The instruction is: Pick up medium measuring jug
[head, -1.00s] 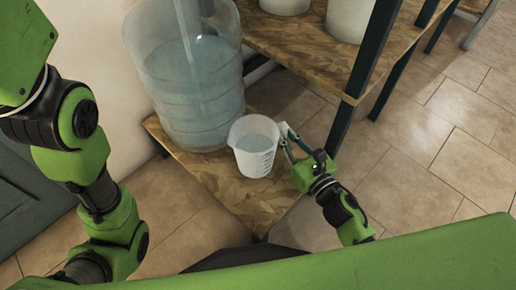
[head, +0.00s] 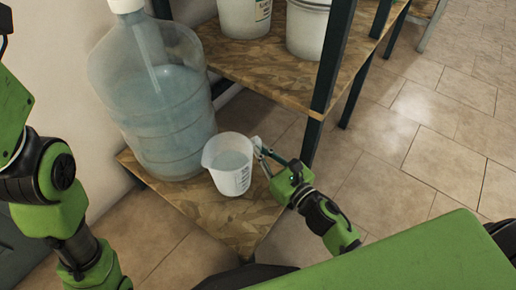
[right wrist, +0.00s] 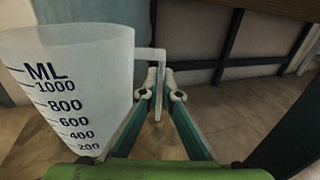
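The measuring jug (head: 231,172) is white and translucent, with a spout, a side handle and dark markings. In the head view it is upright at the low wooden shelf, holding what looks like clear liquid; I cannot tell if its base touches the board. In the right wrist view the jug (right wrist: 75,88) fills the left side, marked ML up to 1000. My right gripper (head: 262,155) is at its handle from the right. In the wrist view the fingertips (right wrist: 161,88) close in on both sides of the handle. My left arm shows at the left; its gripper is out of frame.
A large clear water bottle (head: 160,105) stands close behind and left of the jug. The lower shelf (head: 243,232) has bare room in front. White buckets (head: 310,28) stand on the upper shelf (head: 245,72). A dark shelf post (head: 328,75) rises right of the jug.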

